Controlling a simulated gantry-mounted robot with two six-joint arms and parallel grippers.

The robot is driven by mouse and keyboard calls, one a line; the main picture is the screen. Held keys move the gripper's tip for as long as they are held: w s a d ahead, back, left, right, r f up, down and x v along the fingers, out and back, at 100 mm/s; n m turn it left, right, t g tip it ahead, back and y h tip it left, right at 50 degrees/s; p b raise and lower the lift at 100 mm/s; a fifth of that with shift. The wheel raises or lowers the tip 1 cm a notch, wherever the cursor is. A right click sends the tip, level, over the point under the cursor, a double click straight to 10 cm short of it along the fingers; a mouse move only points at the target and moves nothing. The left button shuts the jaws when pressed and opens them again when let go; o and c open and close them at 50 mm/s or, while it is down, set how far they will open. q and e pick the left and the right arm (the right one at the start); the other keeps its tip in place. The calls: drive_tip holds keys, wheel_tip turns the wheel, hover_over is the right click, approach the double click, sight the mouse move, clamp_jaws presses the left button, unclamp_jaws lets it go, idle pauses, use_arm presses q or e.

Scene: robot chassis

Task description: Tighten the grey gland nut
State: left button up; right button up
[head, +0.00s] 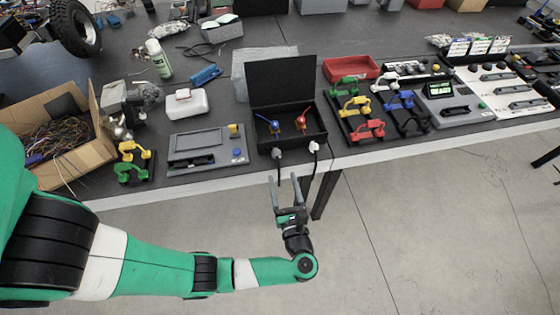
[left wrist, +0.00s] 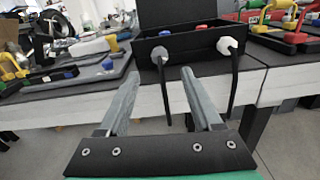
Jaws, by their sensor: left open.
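The black box (head: 290,140) with its lid up stands at the front edge of the table, with a blue and a red handle inside. The grey gland nut (head: 277,154) is on its front wall, left of a white gland nut (head: 314,147). In the left wrist view the grey nut (left wrist: 159,55) is ahead between the fingertips, and the white nut (left wrist: 228,46) is to the right. A dark cable hangs from each nut. My left gripper (head: 284,180) is open and empty, apart from the grey nut, in front of the table edge. My right gripper is out of view.
Left of the box is a grey panel (head: 208,150) with a blue knob. Right of it are racks with coloured handles (head: 360,112) and a red tray (head: 350,70). The floor in front of the table is clear except for a table leg (head: 325,193).

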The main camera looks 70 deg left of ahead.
sight(277, 157)
use_arm(q)
drive_tip(key=a, duration=0.2)
drive_tip(key=w+a, duration=0.1)
drive_tip(key=a, duration=0.4)
drive_tip(key=shift+w+a, duration=0.2)
drive_tip(key=shift+a, duration=0.1)
clamp_jaws()
